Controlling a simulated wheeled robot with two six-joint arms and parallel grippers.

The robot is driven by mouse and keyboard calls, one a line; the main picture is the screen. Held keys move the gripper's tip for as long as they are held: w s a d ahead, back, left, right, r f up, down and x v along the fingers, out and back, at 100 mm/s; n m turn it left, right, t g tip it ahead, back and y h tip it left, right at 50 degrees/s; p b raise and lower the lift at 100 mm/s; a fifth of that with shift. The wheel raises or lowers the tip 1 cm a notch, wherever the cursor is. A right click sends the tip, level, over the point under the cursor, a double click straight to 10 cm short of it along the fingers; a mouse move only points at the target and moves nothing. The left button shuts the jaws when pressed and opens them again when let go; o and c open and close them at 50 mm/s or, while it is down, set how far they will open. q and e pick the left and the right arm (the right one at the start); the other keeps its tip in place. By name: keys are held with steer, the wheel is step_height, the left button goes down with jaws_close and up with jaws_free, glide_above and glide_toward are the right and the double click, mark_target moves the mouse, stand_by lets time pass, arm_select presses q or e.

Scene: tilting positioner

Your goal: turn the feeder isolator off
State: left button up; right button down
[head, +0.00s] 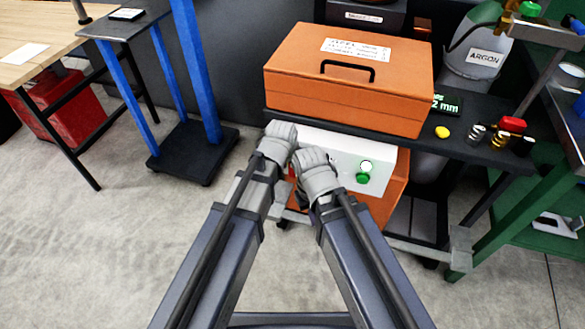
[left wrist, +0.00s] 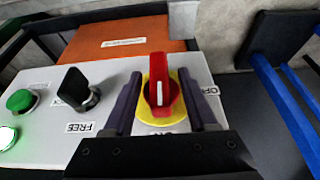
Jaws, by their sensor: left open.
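In the left wrist view a red rotary handle with a white mark sits on a yellow round plate (left wrist: 143,121); this red isolator handle (left wrist: 158,82) stands upright in the picture. A label reading OFF (left wrist: 209,90) lies to its right, partly covered by a finger. My left gripper (left wrist: 160,76) is open, with one finger on each side of the handle; contact is unclear. In the head view my left gripper (head: 281,133) is at the white panel's left part and hides the isolator. My right gripper (head: 313,160) is beside it; its jaws cannot be made out.
The white panel (head: 343,153) also carries a black switch (left wrist: 76,86) labelled FREE, a green button (head: 362,178) and a white lamp (head: 367,166). An orange case (head: 290,86) stands above on a dark shelf. Open floor lies to the left.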

arm_select(q)
jaws_close()
stand_by(0.3)
